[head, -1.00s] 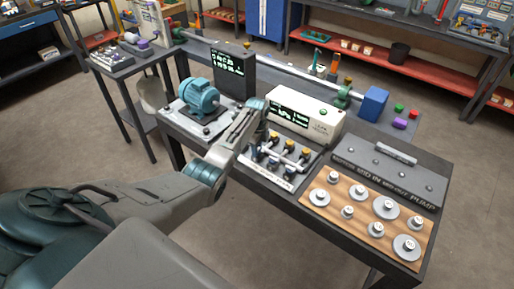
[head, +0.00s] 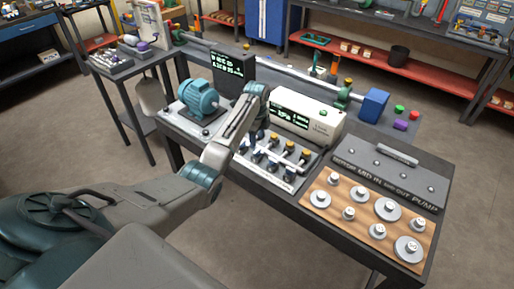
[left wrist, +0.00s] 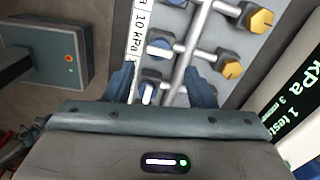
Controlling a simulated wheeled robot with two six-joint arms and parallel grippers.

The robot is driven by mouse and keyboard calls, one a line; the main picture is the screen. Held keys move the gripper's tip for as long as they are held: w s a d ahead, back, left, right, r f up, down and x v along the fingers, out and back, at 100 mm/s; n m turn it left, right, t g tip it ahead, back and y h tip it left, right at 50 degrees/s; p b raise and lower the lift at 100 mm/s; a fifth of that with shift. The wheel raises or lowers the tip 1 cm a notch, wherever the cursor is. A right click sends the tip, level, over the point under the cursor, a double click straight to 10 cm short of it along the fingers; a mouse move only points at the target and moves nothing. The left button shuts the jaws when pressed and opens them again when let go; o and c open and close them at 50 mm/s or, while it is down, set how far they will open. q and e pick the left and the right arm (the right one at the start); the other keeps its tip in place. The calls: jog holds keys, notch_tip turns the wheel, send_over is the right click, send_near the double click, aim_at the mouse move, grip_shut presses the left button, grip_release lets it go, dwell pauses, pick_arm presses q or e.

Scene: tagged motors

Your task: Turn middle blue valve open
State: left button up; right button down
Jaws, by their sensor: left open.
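The valve manifold (head: 292,172) sits on the front of the bench, with a front row of blue valves and a back row of yellow ones. In the left wrist view, the middle blue valve (left wrist: 158,47) shows just ahead of my left gripper (left wrist: 161,86), beside the "10 kPa" label. Another blue valve (left wrist: 149,88) with a white handle lies in the gap between the fingers; I cannot tell whether they touch it. My left gripper is open and empty, above the manifold's left end. In the head view its fingertips are largely hidden. My right gripper is out of view.
A teal motor (head: 198,97) stands left of the manifold. A white display box (head: 306,120) stands close behind it, and a black screen (head: 232,72) farther back. A wooden board (head: 365,218) with several grey weights lies to the right.

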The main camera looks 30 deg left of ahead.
pick_arm(q)
jog(key=shift+r+b, duration=0.45)
jog(key=shift+r, duration=1.8)
jog(key=shift+f, duration=0.1)
